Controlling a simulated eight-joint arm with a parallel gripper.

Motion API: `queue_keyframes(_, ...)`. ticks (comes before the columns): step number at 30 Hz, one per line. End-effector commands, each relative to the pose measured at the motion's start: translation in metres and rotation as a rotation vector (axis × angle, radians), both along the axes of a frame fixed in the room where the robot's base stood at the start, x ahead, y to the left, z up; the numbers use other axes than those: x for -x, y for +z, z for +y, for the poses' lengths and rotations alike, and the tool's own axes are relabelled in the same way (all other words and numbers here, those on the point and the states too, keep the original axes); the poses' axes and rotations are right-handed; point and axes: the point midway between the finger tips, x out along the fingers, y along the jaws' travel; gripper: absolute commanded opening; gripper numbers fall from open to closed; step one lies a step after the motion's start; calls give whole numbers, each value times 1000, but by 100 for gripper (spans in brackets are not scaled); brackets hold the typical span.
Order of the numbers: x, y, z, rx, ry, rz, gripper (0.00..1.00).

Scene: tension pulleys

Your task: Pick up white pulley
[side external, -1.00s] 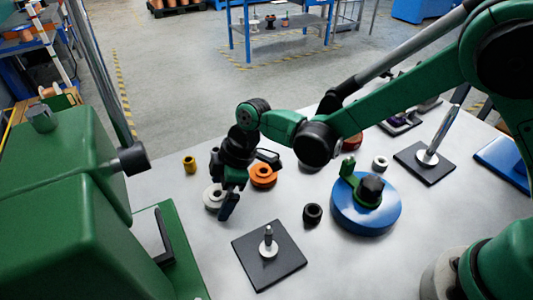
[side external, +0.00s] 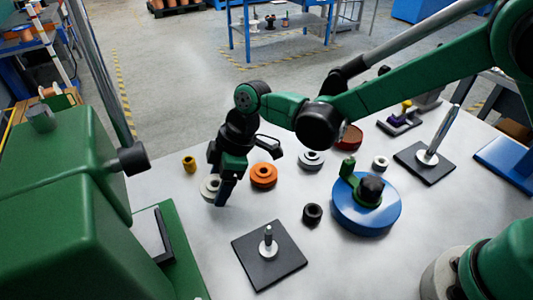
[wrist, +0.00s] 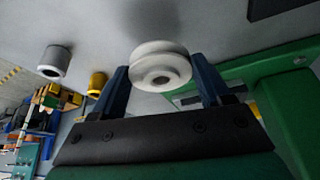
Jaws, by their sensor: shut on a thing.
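The white pulley (side external: 208,188) is a thick grooved disc with a centre hole, at the left of the table in the side view. In the wrist view the white pulley (wrist: 160,62) sits between my two blue-grey fingers, one on each side of it. My gripper (side external: 220,188) is shut on it, and a finger partly hides it in the side view. It looks slightly above the table, but the gap is hard to judge.
An orange pulley (side external: 263,176) is just right of my gripper; a yellow one (side external: 189,164) is behind it. A black plate with a peg (side external: 268,255) lies in front. A black ring (side external: 312,213) and blue disc (side external: 367,212) are right. The green machine (side external: 60,200) borders the left.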

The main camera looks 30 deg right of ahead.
Motion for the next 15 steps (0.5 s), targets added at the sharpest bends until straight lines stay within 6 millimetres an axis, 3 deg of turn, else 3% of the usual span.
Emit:
queue_keyframes(9,1,96,0,0,0,0,6)
queue_keyframes(15,0,140,0,0,0,0,6)
